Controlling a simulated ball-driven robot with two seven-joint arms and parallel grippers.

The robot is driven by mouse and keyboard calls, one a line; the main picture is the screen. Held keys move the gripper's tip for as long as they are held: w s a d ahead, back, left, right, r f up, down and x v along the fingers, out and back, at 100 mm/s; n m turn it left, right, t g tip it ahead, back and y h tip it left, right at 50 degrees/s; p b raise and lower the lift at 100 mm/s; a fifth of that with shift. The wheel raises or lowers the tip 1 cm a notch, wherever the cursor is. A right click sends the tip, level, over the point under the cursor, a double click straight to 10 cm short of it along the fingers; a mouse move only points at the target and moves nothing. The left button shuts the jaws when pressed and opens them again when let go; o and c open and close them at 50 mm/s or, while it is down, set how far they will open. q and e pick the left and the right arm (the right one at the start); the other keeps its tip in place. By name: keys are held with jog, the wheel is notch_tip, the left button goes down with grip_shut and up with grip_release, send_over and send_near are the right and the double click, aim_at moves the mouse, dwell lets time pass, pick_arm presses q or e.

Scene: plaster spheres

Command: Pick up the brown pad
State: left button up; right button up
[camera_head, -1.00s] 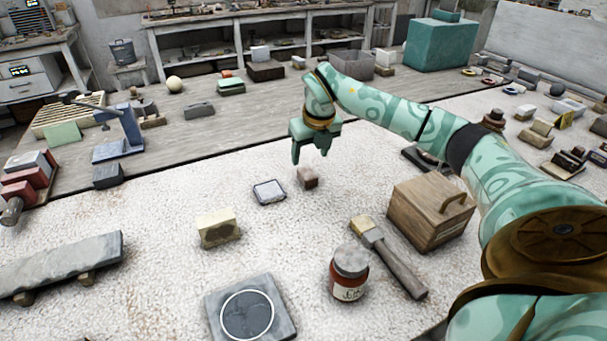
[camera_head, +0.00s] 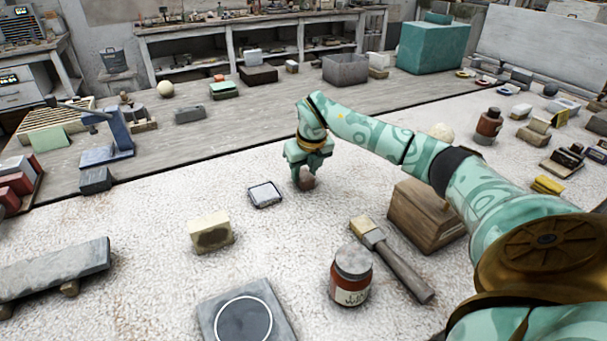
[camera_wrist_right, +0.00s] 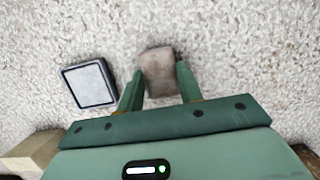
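The brown pad (camera_head: 307,182) is a small brownish block on the speckled white surface, near the middle of the head view. My right gripper (camera_head: 307,172) is down over it and hides part of it. In the right wrist view the pad (camera_wrist_right: 158,68) lies between the two fingertips of the open right gripper (camera_wrist_right: 160,78). A narrow gap shows beside the right finger; the left finger is very close to the pad, and I cannot tell if it touches. My left gripper is not in view.
A dark-framed grey pad (camera_head: 265,194) lies just left of the brown pad.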

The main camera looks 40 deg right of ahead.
aim_at(304, 176)
jog(key=shift+c, duration=0.4)
